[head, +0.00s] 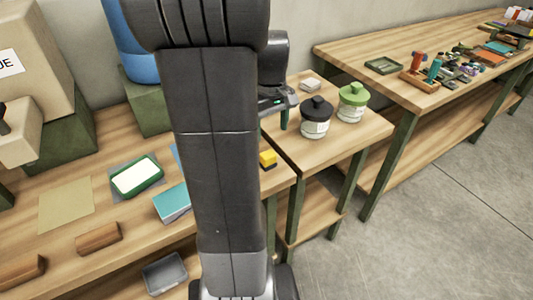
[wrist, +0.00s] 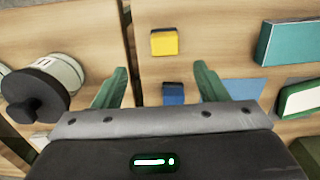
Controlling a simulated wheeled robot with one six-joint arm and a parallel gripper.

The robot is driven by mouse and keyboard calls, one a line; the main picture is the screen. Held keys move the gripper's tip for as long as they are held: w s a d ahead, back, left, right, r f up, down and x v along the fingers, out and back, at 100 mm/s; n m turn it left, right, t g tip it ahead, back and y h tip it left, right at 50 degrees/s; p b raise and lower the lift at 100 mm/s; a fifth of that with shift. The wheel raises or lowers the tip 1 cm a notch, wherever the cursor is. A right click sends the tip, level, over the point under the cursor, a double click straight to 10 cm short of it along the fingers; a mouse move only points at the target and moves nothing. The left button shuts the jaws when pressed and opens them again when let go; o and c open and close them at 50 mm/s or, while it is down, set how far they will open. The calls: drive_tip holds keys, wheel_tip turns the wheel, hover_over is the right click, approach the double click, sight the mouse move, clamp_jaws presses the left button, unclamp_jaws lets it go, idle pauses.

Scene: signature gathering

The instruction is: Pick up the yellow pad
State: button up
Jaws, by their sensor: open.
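The yellow pad (head: 268,158) is a small block with a dark edge on the wooden table, just right of my arm in the head view. In the wrist view the yellow pad (wrist: 164,41) lies above the fingers in the picture, untouched. My gripper (head: 284,120) is raised over the tables near the black-lidded jar. In the wrist view my gripper (wrist: 160,82) has its two green fingers wide apart with nothing held. A blue block (wrist: 173,93) shows between the fingers, below them on the table. My arm hides part of the table in the head view.
A black-lidded jar (head: 316,119) and a green-lidded jar (head: 353,101) stand on the right table. A teal book (head: 171,202) and a green-framed pad (head: 137,176) lie left of my arm. A gap between tables shows in the wrist view.

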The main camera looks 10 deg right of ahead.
sight(270, 153)
wheel_tip(270, 153, down, 6)
drive_tip(key=shift+r, duration=0.2)
drive_tip(key=shift+s+a+f, duration=0.1)
drive_tip(key=shift+a+f, duration=0.1)
drive_tip(key=shift+f, duration=1.15)
drive_tip(key=shift+a+f, duration=0.15)
drive_tip(key=shift+f, duration=1.2)
drive_tip(key=c, duration=1.1)
